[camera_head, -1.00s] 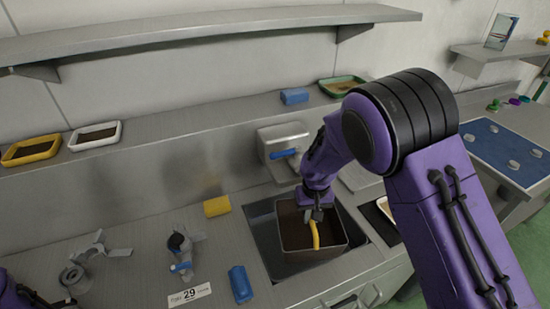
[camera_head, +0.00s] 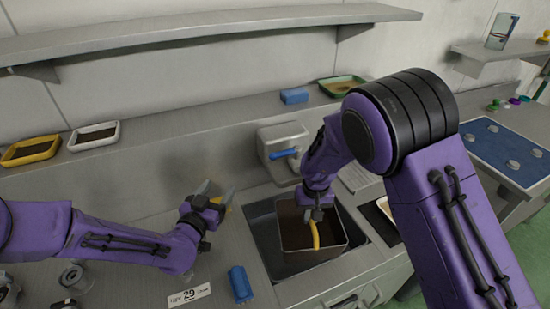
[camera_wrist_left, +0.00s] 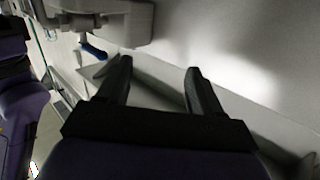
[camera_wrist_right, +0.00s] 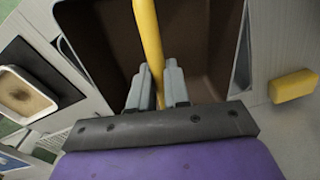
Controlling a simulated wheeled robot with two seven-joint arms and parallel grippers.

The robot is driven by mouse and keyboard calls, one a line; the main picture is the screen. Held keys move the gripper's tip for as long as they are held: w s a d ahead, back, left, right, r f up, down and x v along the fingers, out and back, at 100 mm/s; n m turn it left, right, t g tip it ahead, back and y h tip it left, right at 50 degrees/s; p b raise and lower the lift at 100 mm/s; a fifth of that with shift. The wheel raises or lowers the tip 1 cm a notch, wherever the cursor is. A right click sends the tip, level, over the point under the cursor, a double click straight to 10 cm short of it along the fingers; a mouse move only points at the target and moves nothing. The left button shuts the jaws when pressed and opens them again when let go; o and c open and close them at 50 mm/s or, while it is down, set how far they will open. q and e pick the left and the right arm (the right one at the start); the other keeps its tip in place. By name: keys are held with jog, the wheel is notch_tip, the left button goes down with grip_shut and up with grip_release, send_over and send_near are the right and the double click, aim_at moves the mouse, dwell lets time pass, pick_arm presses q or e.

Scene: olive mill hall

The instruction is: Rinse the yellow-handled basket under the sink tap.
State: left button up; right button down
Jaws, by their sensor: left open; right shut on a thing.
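The yellow-handled basket (camera_head: 292,237) is a brown, square-sided container in the sink (camera_head: 264,232). My right gripper (camera_head: 315,215) is shut on its yellow handle (camera_head: 317,235); the right wrist view shows the handle (camera_wrist_right: 149,45) between the fingers (camera_wrist_right: 156,88). The tap is a grey block (camera_head: 282,138) with a blue lever (camera_head: 283,154) on the wall behind the sink. My left gripper (camera_head: 212,194) is open and empty, left of the sink and below the tap's level. In the left wrist view, the blue lever (camera_wrist_left: 93,51) is ahead and left of the open fingers (camera_wrist_left: 158,90).
A blue block (camera_head: 240,284) and a label marked 29 (camera_head: 189,295) lie on the counter left of the sink. A yellow block (camera_wrist_right: 293,86) lies beside the sink, mostly hidden in the head view. Trays (camera_head: 95,135) stand on the ledge.

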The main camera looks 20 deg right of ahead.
aim_at(275, 156)
pick_arm(q)
jog(key=s+d+r+m+g+h, duration=0.3)
jog(key=d+r+m+h, duration=0.1)
jog(key=d, duration=0.4)
jog(key=shift+m, duration=0.7)
jog(key=x, duration=1.2)
jog(key=shift+d, duration=0.15)
